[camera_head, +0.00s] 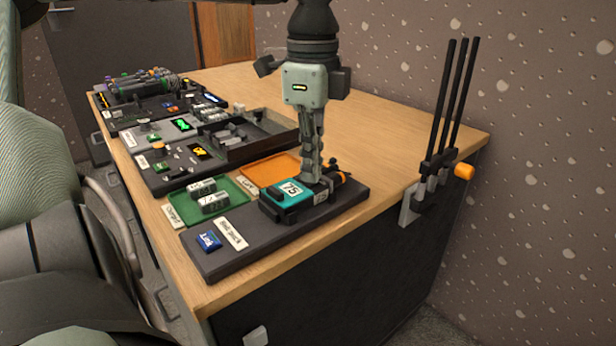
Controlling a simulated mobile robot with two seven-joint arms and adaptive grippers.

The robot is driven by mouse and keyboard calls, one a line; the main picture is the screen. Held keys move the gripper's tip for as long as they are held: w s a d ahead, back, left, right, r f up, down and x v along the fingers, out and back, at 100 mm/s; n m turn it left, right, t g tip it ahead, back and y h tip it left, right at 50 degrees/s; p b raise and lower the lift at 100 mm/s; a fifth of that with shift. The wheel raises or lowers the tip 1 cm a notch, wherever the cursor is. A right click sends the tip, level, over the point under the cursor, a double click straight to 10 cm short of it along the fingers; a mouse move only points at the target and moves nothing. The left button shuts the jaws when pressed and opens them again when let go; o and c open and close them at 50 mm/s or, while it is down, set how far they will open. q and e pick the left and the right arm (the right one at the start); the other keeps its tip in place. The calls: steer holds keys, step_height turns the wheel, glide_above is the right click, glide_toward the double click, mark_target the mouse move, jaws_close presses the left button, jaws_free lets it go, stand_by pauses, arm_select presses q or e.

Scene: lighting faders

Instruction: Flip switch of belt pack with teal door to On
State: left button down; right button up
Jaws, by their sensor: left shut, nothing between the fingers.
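The belt pack with the teal door (289,192) lies on a dark grey board (262,236) at the near end of the wooden desk. The switch is hidden or too small to make out behind the fingertips. An orange part (345,176) shows at the pack's right end. My right gripper is not in view.
An open dark box (250,146) and more boards stand farther back. Black antennas (446,110) rise at the desk's right edge. The desk's back right is clear.

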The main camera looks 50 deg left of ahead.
arm_select(q)
steer(key=shift+f, duration=0.1)
steer(key=shift+r+p, duration=1.8)
steer(key=shift+r, duration=1.7)
